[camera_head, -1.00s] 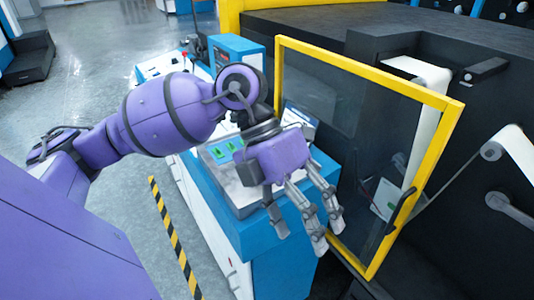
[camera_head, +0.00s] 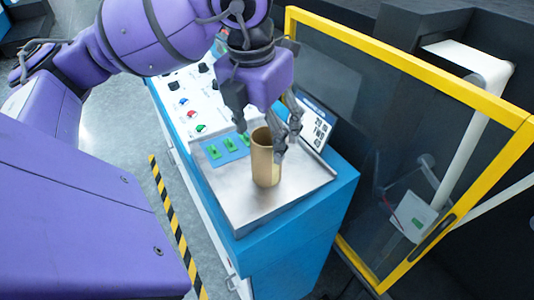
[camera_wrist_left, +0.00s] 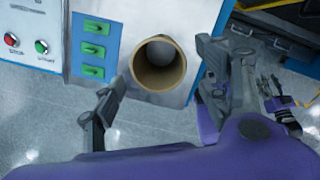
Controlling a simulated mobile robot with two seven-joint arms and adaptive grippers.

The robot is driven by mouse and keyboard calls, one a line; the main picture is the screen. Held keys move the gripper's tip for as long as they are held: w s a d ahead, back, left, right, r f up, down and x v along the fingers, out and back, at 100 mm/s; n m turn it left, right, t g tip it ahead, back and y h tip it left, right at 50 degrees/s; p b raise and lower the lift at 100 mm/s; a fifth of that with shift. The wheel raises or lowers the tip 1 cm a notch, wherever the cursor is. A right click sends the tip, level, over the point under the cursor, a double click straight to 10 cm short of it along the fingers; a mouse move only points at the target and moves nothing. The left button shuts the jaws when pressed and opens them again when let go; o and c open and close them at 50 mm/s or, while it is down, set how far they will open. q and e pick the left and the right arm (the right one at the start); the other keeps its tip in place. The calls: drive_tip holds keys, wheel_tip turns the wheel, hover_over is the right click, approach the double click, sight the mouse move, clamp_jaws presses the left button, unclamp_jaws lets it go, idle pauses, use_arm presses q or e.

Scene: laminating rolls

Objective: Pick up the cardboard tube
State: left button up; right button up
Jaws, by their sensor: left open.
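The cardboard tube (camera_head: 266,160) is brown, hollow and open at the top. It stands upright on the metal tray top of the blue and white console. My left gripper (camera_head: 264,135) is open, just above and behind the tube in the head view, with one finger overlapping the tube's right side. In the left wrist view the tube (camera_wrist_left: 158,64) shows its round open end, between and beyond the two spread fingers of my left gripper (camera_wrist_left: 158,85). I cannot tell whether a finger touches it.
The metal tray (camera_head: 238,210) has a raised rim. Green switches (camera_head: 229,147) sit behind the tube and a small screen (camera_head: 314,124) stands behind right. A yellow-framed clear door (camera_head: 420,75) stands close on the right. Black and yellow tape (camera_head: 172,220) marks the floor at left.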

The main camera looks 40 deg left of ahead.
use_arm(q)
drive_tip(key=f, duration=0.2)
drive_tip(key=w+f, duration=0.1)
drive_tip(key=f, duration=0.1)
drive_tip(key=shift+w+a+f, duration=0.15)
drive_tip(key=shift+f, duration=0.35)
drive_tip(key=c, duration=1.2)
use_arm(e)
drive_tip(key=shift+w+a+r, duration=0.15)
drive_tip(key=shift+w+r, duration=0.15)
drive_tip(key=shift+w, duration=0.05)
